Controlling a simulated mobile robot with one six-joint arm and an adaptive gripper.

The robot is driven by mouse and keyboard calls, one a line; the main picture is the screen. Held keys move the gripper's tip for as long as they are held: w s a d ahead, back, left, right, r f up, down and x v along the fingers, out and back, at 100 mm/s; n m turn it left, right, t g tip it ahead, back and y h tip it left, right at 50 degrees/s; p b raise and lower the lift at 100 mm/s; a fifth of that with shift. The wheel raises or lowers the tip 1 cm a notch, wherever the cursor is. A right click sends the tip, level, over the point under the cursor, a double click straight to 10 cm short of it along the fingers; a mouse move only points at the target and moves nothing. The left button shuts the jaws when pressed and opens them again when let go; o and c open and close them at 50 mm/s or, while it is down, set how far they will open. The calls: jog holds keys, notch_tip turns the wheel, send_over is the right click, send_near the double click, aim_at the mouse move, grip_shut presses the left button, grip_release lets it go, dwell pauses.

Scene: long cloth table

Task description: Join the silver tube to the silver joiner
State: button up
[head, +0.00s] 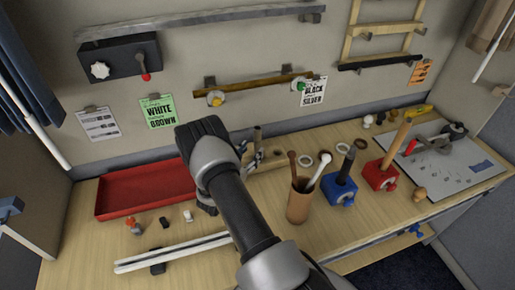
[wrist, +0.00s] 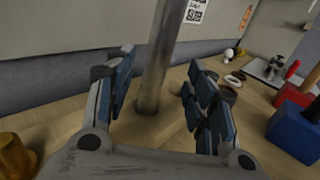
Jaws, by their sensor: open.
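A grey metallic tube, which looks like the silver tube (wrist: 158,60), stands upright on the table in the wrist view. Its top runs out of the picture. My gripper (wrist: 161,66) is open, with one finger on each side of the tube and a gap showing on both sides. In the head view my gripper (head: 250,160) is partly hidden by my arm, and the upper end of an upright tube (head: 257,134) shows beside it. I cannot pick out the silver joiner for certain; small fittings, including a whitish one (head: 188,215), lie in front of the red tray.
The red tray (head: 112,207) lies left. Two long pale bars (head: 170,252) lie in front. A brown cup (head: 298,208) with sticks, a blue block (head: 340,193) and a red block (head: 378,177) stand right of my arm. The wall is close behind the tube.

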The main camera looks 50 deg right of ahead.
aim_at(255, 146)
jog(key=shift+b+x, duration=0.35)
jog(key=shift+x, duration=2.7)
jog(key=shift+w+f, duration=0.15)
jog(key=shift+f, duration=0.05)
jog(key=shift+c, duration=0.2)
grip_shut()
